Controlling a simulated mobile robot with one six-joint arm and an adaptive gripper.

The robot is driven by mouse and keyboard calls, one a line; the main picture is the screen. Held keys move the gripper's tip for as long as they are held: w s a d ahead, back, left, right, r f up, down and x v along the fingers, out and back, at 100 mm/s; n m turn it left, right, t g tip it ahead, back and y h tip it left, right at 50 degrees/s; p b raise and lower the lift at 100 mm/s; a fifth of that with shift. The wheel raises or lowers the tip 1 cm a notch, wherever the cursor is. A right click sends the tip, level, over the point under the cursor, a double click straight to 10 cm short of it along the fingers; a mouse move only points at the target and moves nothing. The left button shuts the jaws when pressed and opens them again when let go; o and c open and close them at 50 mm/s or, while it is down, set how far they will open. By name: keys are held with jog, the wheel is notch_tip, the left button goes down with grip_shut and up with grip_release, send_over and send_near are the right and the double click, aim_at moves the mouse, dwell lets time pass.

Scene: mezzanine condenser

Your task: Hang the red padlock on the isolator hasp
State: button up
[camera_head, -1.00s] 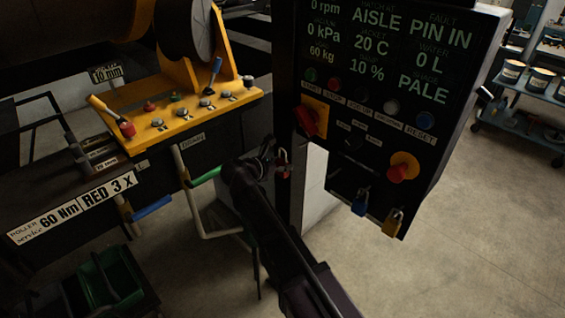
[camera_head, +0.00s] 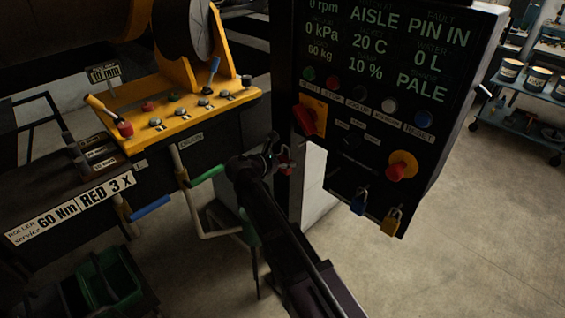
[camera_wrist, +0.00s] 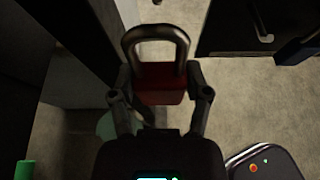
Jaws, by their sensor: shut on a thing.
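The red padlock (camera_wrist: 160,85) is held between the two fingers of my gripper (camera_wrist: 164,90) in the wrist view. Its grey shackle (camera_wrist: 155,33) points up in the picture, away from the palm. In the head view my gripper (camera_head: 276,160) is just left of the dark control panel's lower part, and the padlock shows only as a small red patch (camera_head: 286,166). A red rotary handle on a yellow plate (camera_head: 312,116), which looks like the isolator, is on the panel's left side, above and right of my gripper. I cannot clearly make out its hasp.
A blue padlock (camera_head: 360,201) and a yellow padlock (camera_head: 393,221) hang at the panel's lower edge. A red emergency button (camera_head: 401,168) sits above them. A green-ended handle (camera_head: 207,175) is close left of my arm.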

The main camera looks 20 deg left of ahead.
jog(key=r+b+x, duration=0.1)
jog(key=x, duration=0.7)
jog(key=shift+w+d+r+b, duration=0.15)
jog(key=shift+w+d+b, duration=0.15)
jog(key=shift+w, duration=0.1)
dwell(1.0)
dwell(0.6)
jog(key=o, duration=1.3)
jog(key=shift+r, duration=0.15)
